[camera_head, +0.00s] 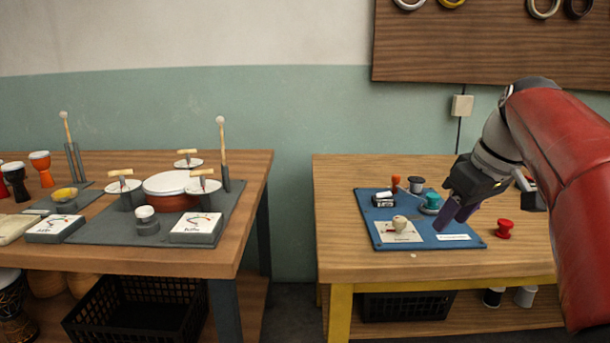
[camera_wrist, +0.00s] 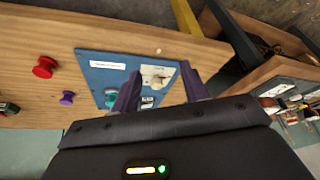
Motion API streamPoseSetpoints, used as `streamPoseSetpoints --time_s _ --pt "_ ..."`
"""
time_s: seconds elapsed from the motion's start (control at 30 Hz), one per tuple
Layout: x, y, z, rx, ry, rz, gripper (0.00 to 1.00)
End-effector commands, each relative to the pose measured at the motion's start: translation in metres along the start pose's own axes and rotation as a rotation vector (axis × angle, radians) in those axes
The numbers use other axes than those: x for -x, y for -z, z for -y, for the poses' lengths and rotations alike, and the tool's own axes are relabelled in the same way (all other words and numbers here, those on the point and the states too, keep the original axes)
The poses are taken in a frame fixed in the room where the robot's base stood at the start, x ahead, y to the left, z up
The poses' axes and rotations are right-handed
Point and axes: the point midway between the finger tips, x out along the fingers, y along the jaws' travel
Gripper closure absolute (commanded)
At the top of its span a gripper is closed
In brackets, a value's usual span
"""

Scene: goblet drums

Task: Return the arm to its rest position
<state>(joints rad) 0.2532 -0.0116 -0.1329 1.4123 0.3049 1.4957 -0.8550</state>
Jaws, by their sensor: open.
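My arm reaches in from the right of the head view, with a red upper link and grey wrist. My gripper (camera_head: 457,215) hangs over the right part of the blue mat (camera_head: 384,234) on the right-hand table, its purple fingers apart and pointing down-left. In the wrist view my gripper (camera_wrist: 160,90) shows both fingers spread, nothing held between them. The blue mat (camera_wrist: 98,75) lies beyond the fingertips. A cream knob-like piece (camera_head: 399,223) stands on a white card on the mat, apart from the fingers.
The left table (camera_head: 190,262) holds drums across a gap.

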Motion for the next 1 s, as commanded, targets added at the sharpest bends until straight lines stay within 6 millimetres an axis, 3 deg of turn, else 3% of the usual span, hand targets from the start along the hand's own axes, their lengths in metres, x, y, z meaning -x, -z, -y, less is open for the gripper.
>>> streamPoseSetpoints --time_s 0.27,0.5,0.6,0.8,1.0 --pt "-0.020 -0.037 0.058 -0.141 -0.053 -0.005 0.55" --pt "-0.071 -0.113 0.133 -0.312 -0.148 -0.042 0.55" --pt "-0.094 -0.145 0.154 -0.366 -0.183 -0.065 0.55" --pt "-0.124 -0.181 0.174 -0.424 -0.217 -0.099 0.55" --pt "-0.128 -0.186 0.176 -0.435 -0.222 -0.103 0.55"
